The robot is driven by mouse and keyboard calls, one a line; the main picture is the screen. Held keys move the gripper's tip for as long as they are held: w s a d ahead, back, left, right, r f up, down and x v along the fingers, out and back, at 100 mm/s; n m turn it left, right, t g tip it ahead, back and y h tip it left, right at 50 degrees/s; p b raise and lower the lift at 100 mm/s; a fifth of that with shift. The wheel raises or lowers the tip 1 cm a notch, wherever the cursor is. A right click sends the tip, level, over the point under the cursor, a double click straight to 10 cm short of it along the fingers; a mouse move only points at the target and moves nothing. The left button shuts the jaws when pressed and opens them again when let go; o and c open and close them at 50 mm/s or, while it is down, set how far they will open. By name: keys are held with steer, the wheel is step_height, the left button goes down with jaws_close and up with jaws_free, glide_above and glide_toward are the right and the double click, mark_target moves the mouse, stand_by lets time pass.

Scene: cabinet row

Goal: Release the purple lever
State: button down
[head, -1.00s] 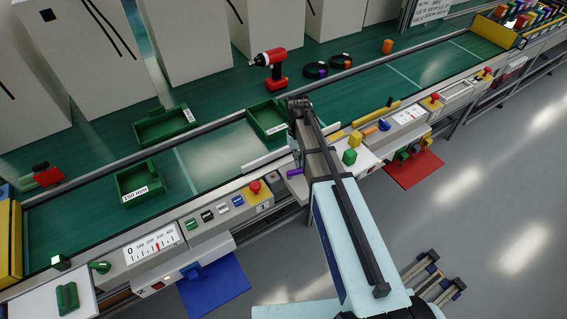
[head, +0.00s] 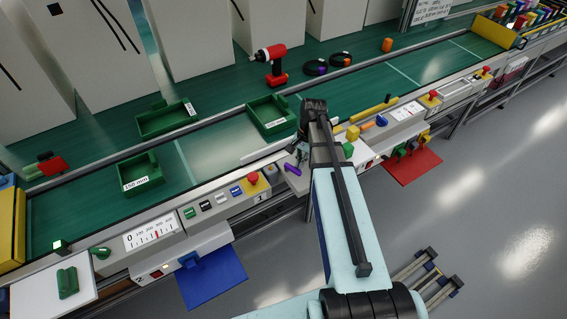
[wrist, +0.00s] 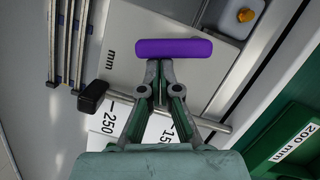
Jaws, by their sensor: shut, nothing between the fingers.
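The purple lever (wrist: 173,48) is a rounded bar lying across the wrist view, over a light panel. In the head view the purple lever (head: 292,169) shows at the front of the console, left of my arm. My gripper (wrist: 160,66) is shut and empty. Its fingertips are at the lever's near edge, left of its middle. Whether they touch it I cannot tell. In the head view my gripper (head: 301,153) is small and partly hidden by my arm.
A metal rod with a black knob (wrist: 92,95) lies beside the fingers over a millimetre scale (wrist: 115,118). A green bin (wrist: 290,145) stands at right. In the head view, a red button (head: 253,178) is left of the lever and a yellow block (head: 352,132) is right of my arm.

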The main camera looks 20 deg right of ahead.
steer(key=shift+w+d, duration=0.1)
steer(key=shift+w, duration=0.1)
steer(key=shift+w+a, duration=0.4)
steer(key=shift+a, duration=0.15)
steer(key=shift+w+d, duration=0.1)
steer(key=shift+w+d+p, duration=0.2)
steer(key=shift+p, duration=0.1)
steer(key=w+d, duration=0.2)
steer(key=d, duration=0.1)
steer(key=shift+d+r, duration=0.1)
steer(key=shift+r, duration=0.1)
steer(key=s+b+v, duration=0.1)
steer(key=b+v, duration=0.1)
steer(key=v, duration=0.7)
steer(key=shift+w+r, duration=0.3)
steer(key=shift+w, duration=0.05)
